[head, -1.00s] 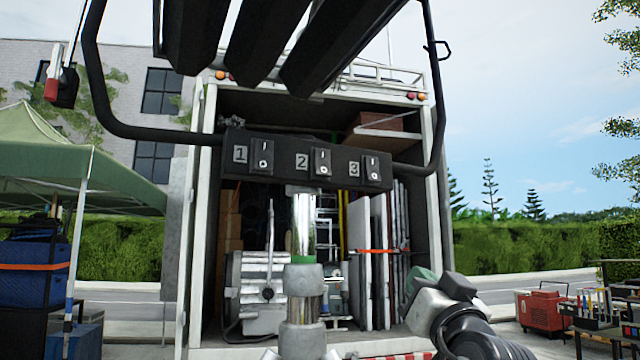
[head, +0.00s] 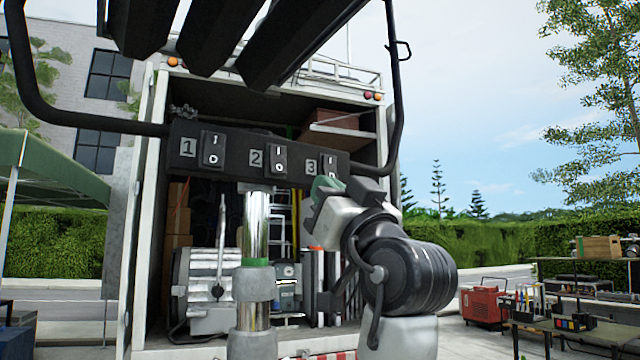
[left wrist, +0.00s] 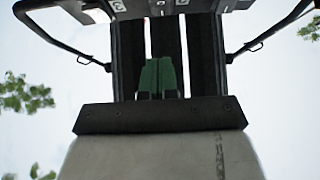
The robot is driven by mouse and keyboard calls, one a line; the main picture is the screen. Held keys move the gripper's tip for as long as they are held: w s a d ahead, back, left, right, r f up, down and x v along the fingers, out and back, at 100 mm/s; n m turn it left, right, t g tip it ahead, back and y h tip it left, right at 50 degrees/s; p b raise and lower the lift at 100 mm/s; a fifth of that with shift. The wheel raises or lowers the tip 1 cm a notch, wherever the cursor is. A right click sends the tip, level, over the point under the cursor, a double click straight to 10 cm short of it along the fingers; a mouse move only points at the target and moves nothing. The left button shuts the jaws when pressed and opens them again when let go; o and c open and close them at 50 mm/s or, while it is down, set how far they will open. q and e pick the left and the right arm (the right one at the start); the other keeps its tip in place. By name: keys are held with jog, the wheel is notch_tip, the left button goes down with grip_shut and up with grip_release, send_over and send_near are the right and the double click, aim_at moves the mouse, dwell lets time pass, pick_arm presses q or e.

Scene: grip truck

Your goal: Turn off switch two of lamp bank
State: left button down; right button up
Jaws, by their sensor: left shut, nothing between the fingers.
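The lamp bank has a black switch panel (head: 229,150) with three rocker switches labelled 1, 2 and 3, below long dark lamp bars (head: 285,40). Switch two (head: 276,159) is in the middle, marked 1 above and 0 below; I cannot tell which side is pressed. My left gripper (head: 324,186), with green fingertips, is shut and empty just below switch three (head: 330,166), covering its lower part. It is right of and lower than switch two. In the left wrist view the green fingers (left wrist: 158,76) are together, with the panel cut off at the top edge. My right gripper is out of view.
A bent black tube frame (head: 70,122) surrounds the panel. A chrome stand (head: 256,225) rises under it. Behind is an open truck with a grey machine (head: 203,285) and boxes. A red generator (head: 483,303) and tables stand at the right.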

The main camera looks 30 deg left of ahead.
aim_at(281, 166)
pick_arm(q)
jog(key=p+x, duration=0.2)
jog(key=x, duration=0.1)
jog(key=f+p+x, duration=0.1)
jog(key=p+x, duration=0.1)
jog(key=x, duration=0.1)
jog(key=a+p+x, duration=0.1)
jog(key=p+x, duration=0.1)
jog(key=x, duration=0.2)
jog(key=shift+w+a+f, duration=0.15)
jog(key=shift+w+f, duration=0.1)
jog(key=shift+w, duration=0.05)
jog(key=shift+w+a+f, duration=0.2)
jog(key=shift+w+a, duration=0.05)
jog(key=shift+a, duration=0.15)
jog(key=shift+s+d, duration=0.1)
